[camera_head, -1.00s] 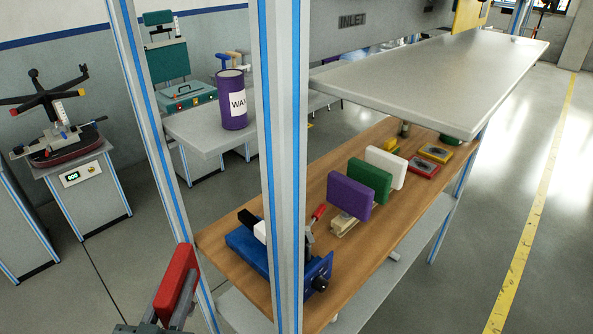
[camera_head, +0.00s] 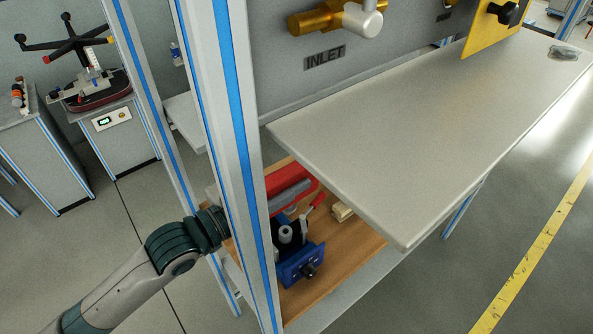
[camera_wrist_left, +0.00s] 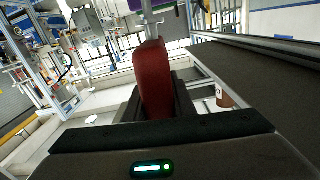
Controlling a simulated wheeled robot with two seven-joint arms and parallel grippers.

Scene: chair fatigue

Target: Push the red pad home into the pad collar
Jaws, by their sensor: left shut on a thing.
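The red pad (camera_head: 289,180) is partly hidden by the post and the upper shelf in the head view. My left gripper (camera_head: 283,207) is shut on it, past the post above the lower wooden shelf. In the left wrist view the red pad (camera_wrist_left: 152,80) stands between the dark fingers of the left gripper (camera_wrist_left: 155,103), its long side pointing away. A grey rod (camera_wrist_left: 150,22) shows just beyond the pad's far end; I cannot tell if they touch. I cannot make out the pad collar for certain. My right gripper is not in view.
The aluminium post (camera_head: 222,120) crosses in front of my arm. The grey upper shelf (camera_head: 430,130) overhangs; its top is mostly clear.

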